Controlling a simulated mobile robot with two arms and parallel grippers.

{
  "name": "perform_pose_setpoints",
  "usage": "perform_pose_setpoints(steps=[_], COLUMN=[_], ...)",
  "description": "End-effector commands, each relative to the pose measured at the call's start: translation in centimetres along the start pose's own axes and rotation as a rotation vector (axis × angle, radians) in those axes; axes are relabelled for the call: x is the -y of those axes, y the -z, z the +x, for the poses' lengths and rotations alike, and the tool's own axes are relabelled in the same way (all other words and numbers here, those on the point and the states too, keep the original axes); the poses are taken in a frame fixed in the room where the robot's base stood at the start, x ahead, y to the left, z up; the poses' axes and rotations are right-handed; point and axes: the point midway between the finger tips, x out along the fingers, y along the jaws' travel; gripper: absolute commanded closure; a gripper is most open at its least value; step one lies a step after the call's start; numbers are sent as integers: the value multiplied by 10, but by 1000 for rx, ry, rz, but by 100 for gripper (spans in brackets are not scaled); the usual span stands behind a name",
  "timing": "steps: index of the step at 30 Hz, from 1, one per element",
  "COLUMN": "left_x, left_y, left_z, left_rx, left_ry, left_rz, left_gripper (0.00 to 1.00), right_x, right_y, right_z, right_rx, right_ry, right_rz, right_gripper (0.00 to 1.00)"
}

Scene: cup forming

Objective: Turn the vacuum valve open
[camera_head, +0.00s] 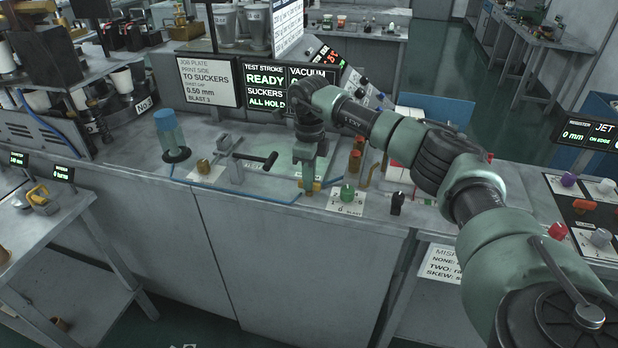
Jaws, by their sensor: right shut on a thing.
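My right gripper (308,178) points down over the bench and is shut on a small brass valve (316,186) on a white plate. The gripper covers most of the valve, so which way its handle points cannot be told. I take this as the vacuum valve; its label is not readable. The vacuum screen (312,75) behind reads "VACUUM", and text by it reads "SUCKERS ALL HOLD". My left gripper is not in view.
A black-handled lever (262,161) is close on the left. Copper-coloured fittings (355,162) and a black switch (397,203) stand to the right. A blue-topped cylinder (168,130) stands farther left.

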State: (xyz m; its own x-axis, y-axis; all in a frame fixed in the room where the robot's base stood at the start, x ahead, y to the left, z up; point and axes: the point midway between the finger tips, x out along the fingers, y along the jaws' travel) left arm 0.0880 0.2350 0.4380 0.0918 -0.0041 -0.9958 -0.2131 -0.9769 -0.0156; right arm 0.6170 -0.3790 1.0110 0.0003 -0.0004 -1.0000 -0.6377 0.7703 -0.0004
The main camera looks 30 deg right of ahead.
Motion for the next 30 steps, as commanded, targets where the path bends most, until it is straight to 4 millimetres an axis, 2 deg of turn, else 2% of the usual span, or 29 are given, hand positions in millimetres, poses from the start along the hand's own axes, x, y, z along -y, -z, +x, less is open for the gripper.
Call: perform_pose_setpoints(steps=[8, 9, 11, 22, 26, 30], left_x=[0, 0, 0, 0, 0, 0], left_y=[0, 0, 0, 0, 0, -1], left_z=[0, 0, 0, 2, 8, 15], left_rx=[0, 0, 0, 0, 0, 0], left_ry=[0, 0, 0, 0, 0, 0], left_rz=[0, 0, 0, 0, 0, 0], left_gripper=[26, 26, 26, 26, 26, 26], right_x=[0, 0, 0, 0, 1, 1], right_y=[1, 1, 1, 0, -1, 0], right_z=[2, 2, 2, -4, -20, -45], right_rx=[-4, -4, -3, 1, 3, 2], right_ry=[-1, -1, -1, 1, 2, 2], right_rz=[4, 4, 3, 1, 0, 1], right_gripper=[100, 80, 66, 66, 66, 66])
